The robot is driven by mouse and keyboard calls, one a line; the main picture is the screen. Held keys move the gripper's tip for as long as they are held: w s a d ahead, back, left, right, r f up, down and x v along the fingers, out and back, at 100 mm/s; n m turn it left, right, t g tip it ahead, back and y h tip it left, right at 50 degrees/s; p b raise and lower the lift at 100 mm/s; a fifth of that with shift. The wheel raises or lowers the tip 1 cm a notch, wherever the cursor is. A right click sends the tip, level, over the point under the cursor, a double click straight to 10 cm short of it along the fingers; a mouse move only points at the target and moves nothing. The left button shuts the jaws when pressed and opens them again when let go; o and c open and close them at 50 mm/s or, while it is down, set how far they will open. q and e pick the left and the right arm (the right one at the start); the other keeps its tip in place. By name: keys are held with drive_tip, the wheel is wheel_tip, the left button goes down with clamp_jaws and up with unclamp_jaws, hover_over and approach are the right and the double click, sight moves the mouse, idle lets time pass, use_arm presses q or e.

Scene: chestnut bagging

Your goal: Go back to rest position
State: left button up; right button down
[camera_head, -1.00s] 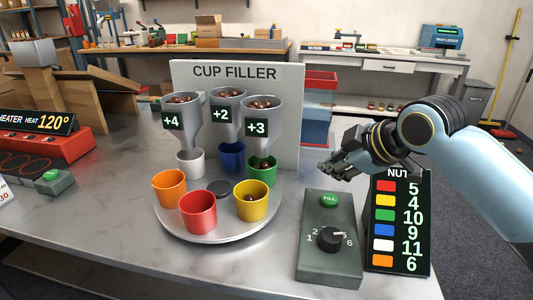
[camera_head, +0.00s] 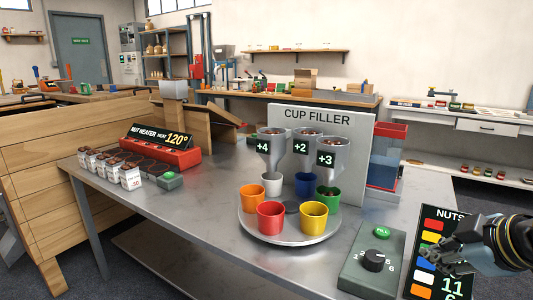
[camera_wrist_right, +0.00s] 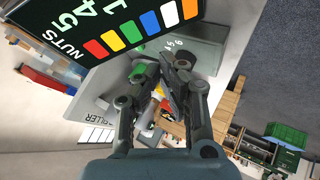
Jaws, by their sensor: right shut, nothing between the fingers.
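My right gripper (camera_head: 440,258) is at the lower right in the head view, in front of the NUTS board (camera_head: 452,216) and to the right of the grey control box (camera_head: 365,270). It is shut and empty. In the right wrist view its fingers (camera_wrist_right: 160,62) show in the middle, with the board at the upper left and the control box behind the fingertips. The control box carries a green FILL button (camera_head: 383,231) and a black dial (camera_head: 374,260); the gripper is apart from both. My left gripper is in neither view.
The cup filler (camera_head: 318,113) stands behind a round turntable (camera_head: 290,236) with several coloured cups, including a red cup (camera_head: 270,217) and a yellow cup (camera_head: 314,217). A red nut heater (camera_head: 160,155) and several small boxes are on the left. The table front (camera_head: 215,220) is clear.

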drive_tip(key=s+a+f+m+g+h, duration=0.1)
drive_tip(key=s+f+m+g, duration=0.15)
drive_tip(key=s, duration=0.55)
drive_tip(key=s+a+f+m+g+h, duration=0.1)
drive_tip(key=s+m, duration=0.3)
drive_tip(key=s, duration=0.4)
drive_tip(key=s+f+m+g, duration=0.2)
drive_tip(key=s+m, duration=0.1)
drive_tip(key=s, duration=0.6)
wheel_tip(320, 180, down, 28)
drive_tip(key=s+d+g, duration=0.1)
drive_tip(key=s+d, duration=0.1)
drive_tip(key=s, duration=0.1)
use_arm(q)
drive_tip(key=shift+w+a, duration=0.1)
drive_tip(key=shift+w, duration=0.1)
use_arm(e)
drive_tip(key=s+d+f+g, duration=0.1)
drive_tip(key=s+f, duration=1.3)
drive_tip(key=s, duration=0.3)
drive_tip(key=shift+m, duration=0.35)
